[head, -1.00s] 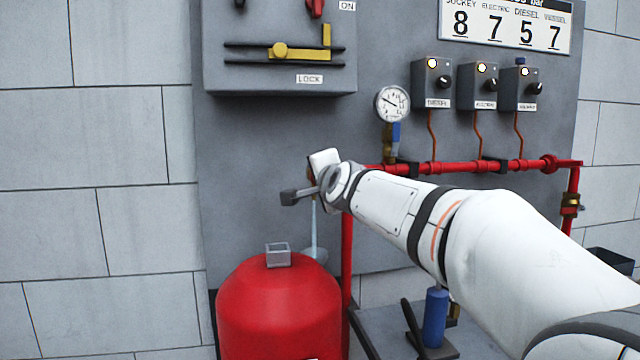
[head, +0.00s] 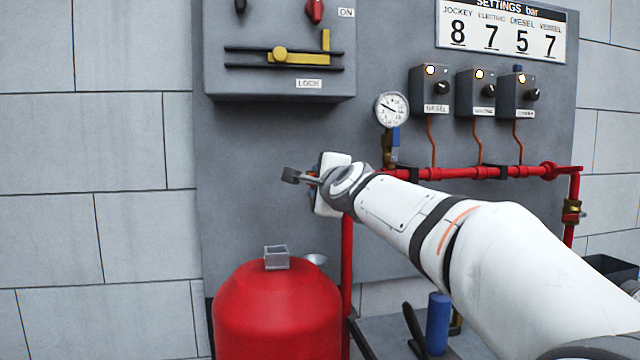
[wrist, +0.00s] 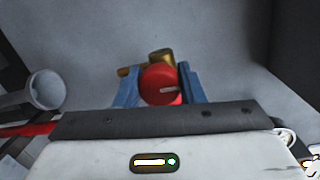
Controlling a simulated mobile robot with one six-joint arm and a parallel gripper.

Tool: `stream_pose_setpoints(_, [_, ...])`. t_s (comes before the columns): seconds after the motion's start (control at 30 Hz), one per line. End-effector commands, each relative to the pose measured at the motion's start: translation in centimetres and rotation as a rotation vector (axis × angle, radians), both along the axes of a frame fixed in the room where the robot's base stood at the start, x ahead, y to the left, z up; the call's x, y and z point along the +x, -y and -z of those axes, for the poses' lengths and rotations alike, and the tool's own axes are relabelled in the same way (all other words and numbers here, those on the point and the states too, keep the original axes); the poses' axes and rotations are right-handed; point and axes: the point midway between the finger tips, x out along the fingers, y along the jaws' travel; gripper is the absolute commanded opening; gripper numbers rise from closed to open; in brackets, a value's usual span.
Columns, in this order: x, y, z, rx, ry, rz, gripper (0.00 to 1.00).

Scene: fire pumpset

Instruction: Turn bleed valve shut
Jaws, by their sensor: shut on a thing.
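In the head view my own wrist hides the valve and most of the gripper. No water stream is visible below the valve now. A pale funnel (head: 316,260) sits below, and it also shows at the left of the wrist view (wrist: 46,90).
A red tank (head: 278,315) with a small grey box (head: 277,257) on top stands below. A red pipe (head: 470,172) runs right, under a gauge (head: 391,109) and several control boxes. A grey cabinet (head: 230,80) hangs above. The wall at left is clear.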

Motion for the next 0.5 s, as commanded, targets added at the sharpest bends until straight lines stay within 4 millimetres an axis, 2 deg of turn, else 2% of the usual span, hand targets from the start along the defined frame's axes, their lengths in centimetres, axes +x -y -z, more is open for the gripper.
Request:
stream_pose_setpoints(0.3, [0.05,-0.03,0.18,0.004,-0.005,0.000,0.13])
stream_pose_setpoints(0.33, [0.05,-0.03,0.19,0.004,-0.005,0.000,0.37])
stream_pose_setpoints(0.5, [0.03,-0.04,0.15,0.003,-0.004,0.000,0.51])
